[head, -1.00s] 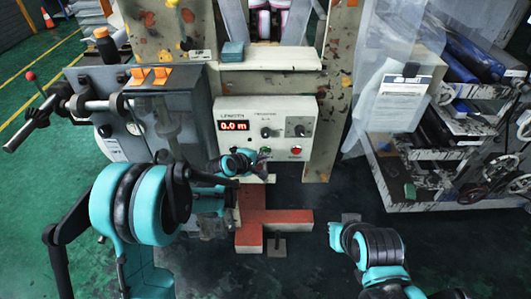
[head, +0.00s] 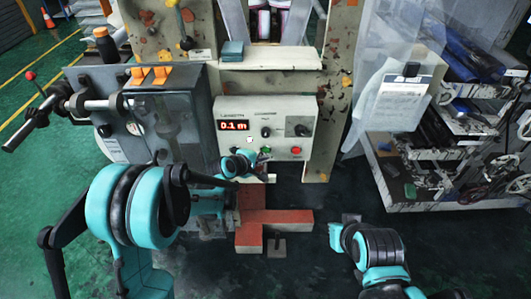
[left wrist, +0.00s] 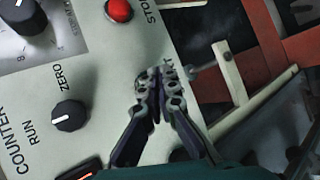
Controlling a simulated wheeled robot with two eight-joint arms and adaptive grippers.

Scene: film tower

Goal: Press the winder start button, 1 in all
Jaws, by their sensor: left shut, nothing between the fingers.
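The winder's control panel (head: 225,145) is white, with a red length display (head: 233,125) reading 0.1 m. A red stop button (head: 296,151) sits at its lower right and also shows in the left wrist view (left wrist: 119,10). A small green button (head: 266,151) is to the left of the red one. My left gripper (left wrist: 158,72) is shut and empty, its tips close to the panel over a partly covered label ending in T. The tips hide the button there, so contact cannot be told. My right gripper (head: 351,218) is low at right, away from the panel, its fingers unclear.
Black knobs (head: 266,132) sit above the buttons; the wrist view shows a zero/run counter knob (left wrist: 70,115). A grey machine housing (head: 170,115) stands left of the panel. A red frame (head: 285,216) lies below it. A loaded rack (head: 445,180) stands right.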

